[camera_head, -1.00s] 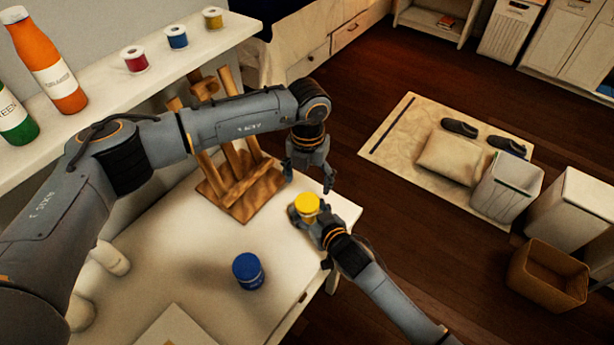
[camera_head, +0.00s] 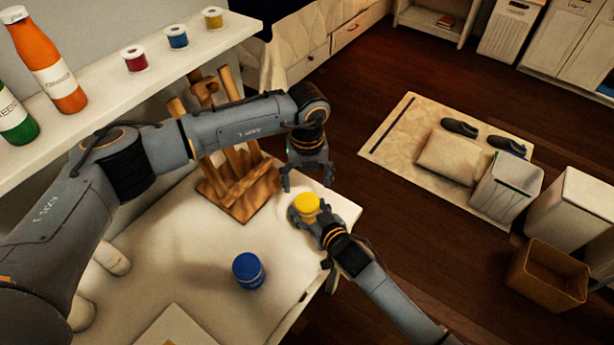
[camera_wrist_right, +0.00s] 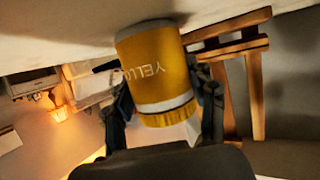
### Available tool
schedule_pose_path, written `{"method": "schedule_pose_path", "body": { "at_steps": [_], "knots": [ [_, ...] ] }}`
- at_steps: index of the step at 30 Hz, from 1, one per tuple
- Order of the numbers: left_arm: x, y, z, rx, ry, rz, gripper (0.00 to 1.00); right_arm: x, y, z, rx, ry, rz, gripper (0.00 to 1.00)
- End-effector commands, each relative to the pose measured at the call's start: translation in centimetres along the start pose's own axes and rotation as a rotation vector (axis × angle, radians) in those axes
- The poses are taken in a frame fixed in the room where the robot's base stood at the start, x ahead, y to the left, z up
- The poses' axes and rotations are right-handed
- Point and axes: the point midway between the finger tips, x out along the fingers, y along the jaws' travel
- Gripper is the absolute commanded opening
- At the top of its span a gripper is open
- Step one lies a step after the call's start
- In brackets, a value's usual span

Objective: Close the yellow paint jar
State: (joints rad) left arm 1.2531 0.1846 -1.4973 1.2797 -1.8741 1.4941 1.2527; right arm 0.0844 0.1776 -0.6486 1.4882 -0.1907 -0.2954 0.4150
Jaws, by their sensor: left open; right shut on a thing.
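The yellow paint jar (camera_head: 306,204) stands near the right edge of the white table. In the right wrist view the jar (camera_wrist_right: 155,70) appears upside down, with a ridged yellow lid (camera_wrist_right: 166,115) on it beyond a white band. I cannot tell how tight the lid is. My right gripper (camera_head: 305,214) is shut on the jar, with one finger on each side in the right wrist view (camera_wrist_right: 163,92). My left gripper (camera_head: 307,184) is open and empty, pointing down just above the lid, apparently apart from it.
A blue jar (camera_head: 248,271) stands on the table (camera_head: 200,265) nearer to me. A wooden easel (camera_head: 238,193) stands behind. A shelf (camera_head: 108,93) at the left holds bottles and spools. My left arm covers part of the table. The floor lies right of the table.

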Motion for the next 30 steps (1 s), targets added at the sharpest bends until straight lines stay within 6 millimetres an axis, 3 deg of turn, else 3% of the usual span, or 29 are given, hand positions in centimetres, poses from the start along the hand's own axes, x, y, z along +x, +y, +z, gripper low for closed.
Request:
{"method": "schedule_pose_path", "body": {
  "at_steps": [6,12,24,25,30],
  "knots": [
    [3.6,0.0,-0.1,-0.002,0.003,0.002,0.75,0.0,0.0,0.1,-0.001,-0.003,0.000,0.00],
    [5.9,0.0,0.0,-0.001,0.002,0.001,0.75,0.0,0.0,0.1,-0.001,-0.003,0.000,0.00],
    [6.7,0.0,0.0,0.000,0.000,0.000,0.75,0.0,0.0,0.1,0.000,-0.003,0.000,0.00],
    [6.7,0.0,0.0,0.000,0.000,0.000,0.73,0.0,0.0,0.1,0.000,-0.003,0.000,0.00],
    [6.7,0.0,0.0,-0.001,0.000,0.000,0.39,0.0,0.0,0.1,0.000,-0.003,0.000,0.00]
  ]
}}
